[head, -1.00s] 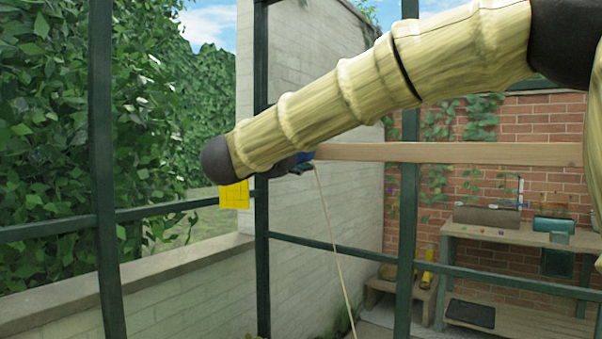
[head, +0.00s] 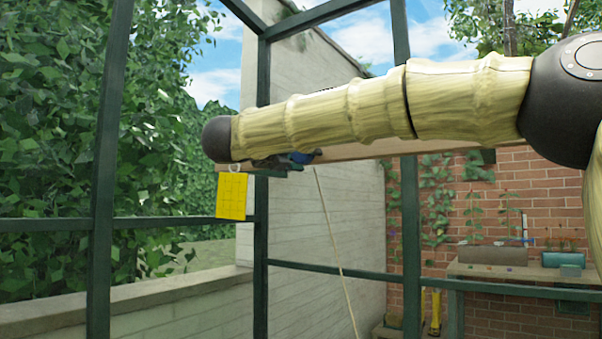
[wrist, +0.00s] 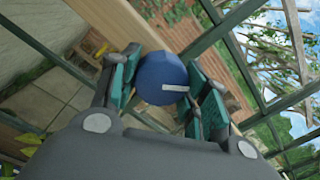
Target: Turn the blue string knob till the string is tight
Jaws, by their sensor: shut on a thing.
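The blue string knob (wrist: 158,80) sits between the two teal finger pads of my gripper (wrist: 160,88) in the wrist view, and the gripper is shut on it. A pale mark shows on the knob's face. In the head view a small part of the blue knob (head: 301,157) shows under my arm, at the wooden beam, with my gripper (head: 285,161) beside it. The string (head: 334,238) runs down from near the knob, slanting to the right. It looks nearly straight, but I cannot tell how tight it is. Its lower end is out of view.
A yellow card (head: 231,196) hangs left of the knob. The wooden beam (head: 370,149) runs right behind my arm. Green frame posts (head: 262,220) stand close by. A bench (head: 500,271) with planters is at the back right, before a brick wall.

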